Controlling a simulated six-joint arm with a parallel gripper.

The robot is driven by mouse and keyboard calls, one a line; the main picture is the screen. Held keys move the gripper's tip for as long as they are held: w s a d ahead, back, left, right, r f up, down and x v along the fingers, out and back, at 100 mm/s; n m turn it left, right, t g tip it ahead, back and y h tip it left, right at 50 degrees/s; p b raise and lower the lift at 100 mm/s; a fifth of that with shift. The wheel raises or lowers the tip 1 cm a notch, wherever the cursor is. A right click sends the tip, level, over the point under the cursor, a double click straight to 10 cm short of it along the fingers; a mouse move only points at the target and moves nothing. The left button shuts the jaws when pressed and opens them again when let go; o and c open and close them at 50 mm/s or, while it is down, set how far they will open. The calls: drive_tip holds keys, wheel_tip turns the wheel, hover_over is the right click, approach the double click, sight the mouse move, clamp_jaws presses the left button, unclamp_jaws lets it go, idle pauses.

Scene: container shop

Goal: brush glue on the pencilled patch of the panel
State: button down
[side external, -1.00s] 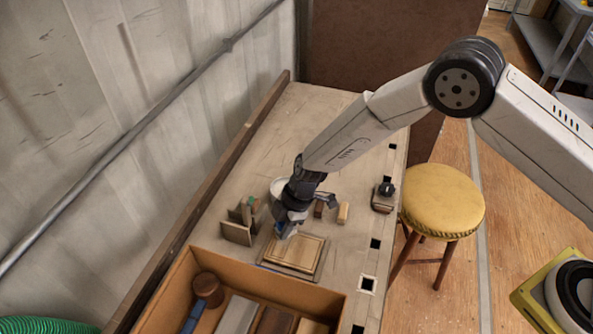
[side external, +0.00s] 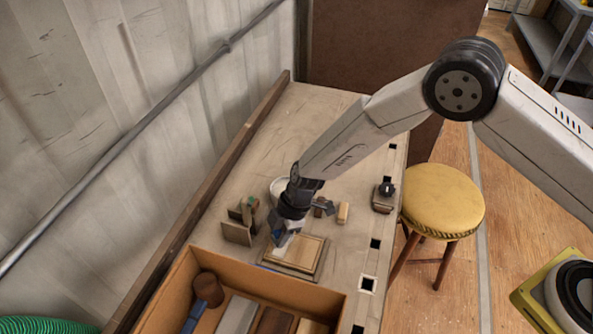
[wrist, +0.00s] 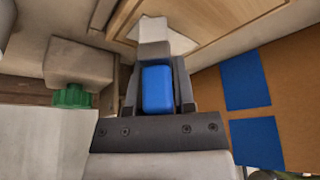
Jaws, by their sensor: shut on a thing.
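The framed wooden panel (side external: 307,253) lies flat on the bench. A pale whitish patch (side external: 279,252) shows on its left part; pencil lines cannot be made out. My gripper (side external: 284,226) is above the panel's upper left part, pointing down. It is shut on the blue handle of the brush (wrist: 158,88). In the wrist view the brush's pale end lies over a white patch (wrist: 180,38) on the panel (wrist: 208,24). The bristles' contact with the panel cannot be told clearly.
A white bowl (side external: 279,186) stands behind my gripper, partly hidden. A small wooden stand (side external: 237,233) is left of the panel. An open box (side external: 240,285) with a mallet (side external: 208,290) sits in front. Small blocks (side external: 343,213) lie to the right. The far bench is clear.

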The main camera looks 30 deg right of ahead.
drive_tip(key=w+d, duration=0.2)
drive_tip(key=d, duration=0.1)
drive_tip(key=shift+w, duration=0.4)
wheel_tip(320, 180, up, 8)
idle(0.3)
idle(0.5)
